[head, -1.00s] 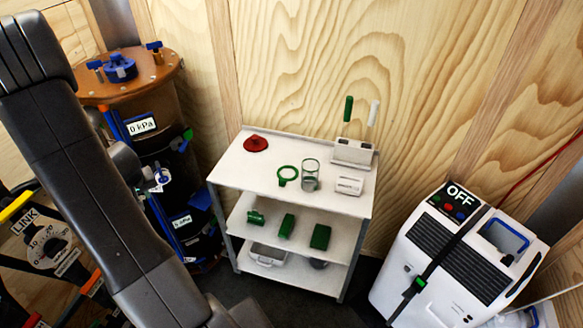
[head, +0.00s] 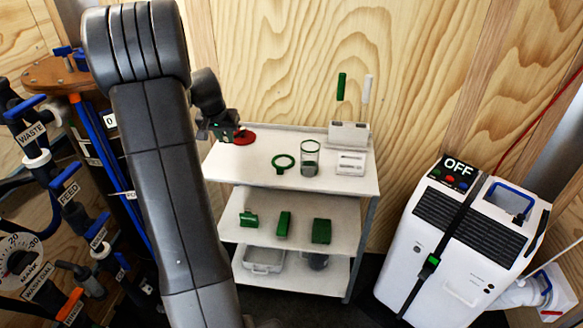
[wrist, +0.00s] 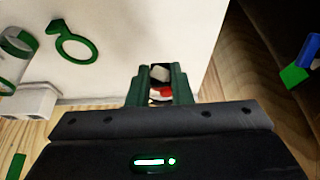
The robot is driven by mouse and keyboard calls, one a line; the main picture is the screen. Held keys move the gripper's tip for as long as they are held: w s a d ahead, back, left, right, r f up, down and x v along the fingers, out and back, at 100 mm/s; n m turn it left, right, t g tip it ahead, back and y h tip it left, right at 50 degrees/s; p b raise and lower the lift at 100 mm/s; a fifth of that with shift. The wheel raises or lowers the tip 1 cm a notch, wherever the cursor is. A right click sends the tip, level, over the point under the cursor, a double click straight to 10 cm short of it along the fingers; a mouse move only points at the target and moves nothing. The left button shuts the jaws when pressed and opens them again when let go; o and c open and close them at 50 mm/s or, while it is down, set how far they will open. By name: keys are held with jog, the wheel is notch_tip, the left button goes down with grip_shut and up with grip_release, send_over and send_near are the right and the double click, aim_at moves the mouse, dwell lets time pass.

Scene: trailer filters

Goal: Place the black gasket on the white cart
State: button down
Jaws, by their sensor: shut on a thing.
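The white cart (head: 335,180) stands in the middle of the head view, against the wooden wall. Its top also shows in the wrist view (wrist: 120,60). My gripper (head: 224,132) is over the back left part of the cart top, beside the red disc (head: 245,136). In the wrist view my green fingers (wrist: 160,88) are close together, shut on a small dark thing that is mostly hidden; I take it to be the black gasket. A pale patch and a bit of red show between the fingers. I cannot tell whether the held thing touches the cart top.
On the cart top are a green ring (head: 283,162), a green-rimmed glass cylinder (head: 310,158), a white block (head: 350,162) and a holder (head: 349,133) with upright handles. Green parts fill the middle shelf. A white machine (head: 455,240) stands right; valves and pipes stand left.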

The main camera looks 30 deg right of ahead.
jog(key=d, duration=0.1)
jog(key=b, duration=0.1)
send_near(236, 167)
jog(key=x, duration=0.6)
jog(key=c, duration=1.7)
grip_release()
jog(key=shift+f, duration=0.15)
jog(key=shift+c, duration=0.2)
jog(key=o, duration=0.4)
jog(key=shift+o, duration=0.2)
